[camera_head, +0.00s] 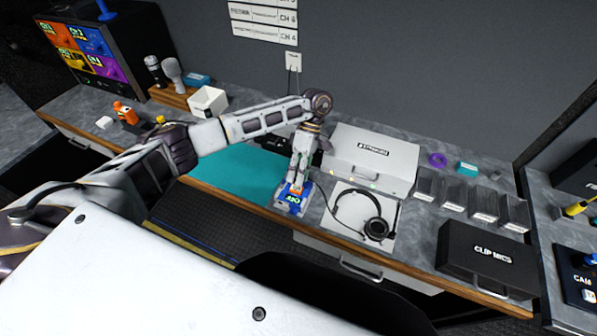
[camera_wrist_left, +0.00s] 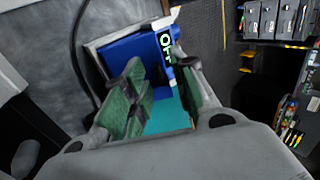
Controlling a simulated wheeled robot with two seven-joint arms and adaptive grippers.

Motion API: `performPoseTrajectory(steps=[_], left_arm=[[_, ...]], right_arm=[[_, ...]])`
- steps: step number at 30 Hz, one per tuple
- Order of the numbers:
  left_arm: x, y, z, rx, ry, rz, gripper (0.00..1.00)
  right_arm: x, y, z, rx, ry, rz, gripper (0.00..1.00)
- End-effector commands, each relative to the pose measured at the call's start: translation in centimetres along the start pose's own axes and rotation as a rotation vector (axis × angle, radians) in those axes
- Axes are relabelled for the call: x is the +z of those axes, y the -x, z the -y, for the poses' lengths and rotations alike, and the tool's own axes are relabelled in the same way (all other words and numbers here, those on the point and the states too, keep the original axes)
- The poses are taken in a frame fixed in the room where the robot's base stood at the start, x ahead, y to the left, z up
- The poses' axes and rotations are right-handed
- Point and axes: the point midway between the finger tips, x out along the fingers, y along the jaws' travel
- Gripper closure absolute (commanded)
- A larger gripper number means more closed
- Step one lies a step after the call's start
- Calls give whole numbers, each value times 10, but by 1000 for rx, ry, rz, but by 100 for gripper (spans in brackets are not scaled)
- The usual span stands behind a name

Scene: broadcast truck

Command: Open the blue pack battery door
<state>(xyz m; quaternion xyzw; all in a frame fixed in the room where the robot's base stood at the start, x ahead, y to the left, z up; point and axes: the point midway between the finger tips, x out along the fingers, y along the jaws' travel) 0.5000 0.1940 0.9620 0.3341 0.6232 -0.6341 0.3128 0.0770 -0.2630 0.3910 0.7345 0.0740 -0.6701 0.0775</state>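The blue pack (camera_head: 294,208) is at the front edge of the counter, beside the teal mat (camera_head: 240,172), with light lettering on its face. In the left wrist view the blue pack (camera_wrist_left: 127,48) shows a dark strip with glowing green characters and a white edge. My left gripper (camera_head: 297,187) is right above the pack and hides part of it. In the wrist view its green-padded fingers (camera_wrist_left: 162,85) are apart, with blue and teal surfaces showing between them. I cannot tell whether they touch the pack. The battery door cannot be made out. My right gripper is not in view.
A white case (camera_head: 372,158) and a headset (camera_head: 363,215) stand right of the pack. Further right are several grey holders (camera_head: 455,195) and a black "CLIP MICS" case (camera_head: 486,258). A white box (camera_head: 208,102) and microphones (camera_head: 172,72) are at the back left.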

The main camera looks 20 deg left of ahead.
Motion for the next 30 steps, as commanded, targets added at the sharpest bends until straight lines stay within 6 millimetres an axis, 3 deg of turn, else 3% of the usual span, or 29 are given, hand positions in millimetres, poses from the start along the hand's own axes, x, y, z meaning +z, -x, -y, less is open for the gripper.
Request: performPoseTrajectory(steps=[11,30], left_arm=[[0,10,0,2,0,-1,73],[0,58,0,1,0,0,73]], right_arm=[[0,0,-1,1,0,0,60],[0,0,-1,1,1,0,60]])
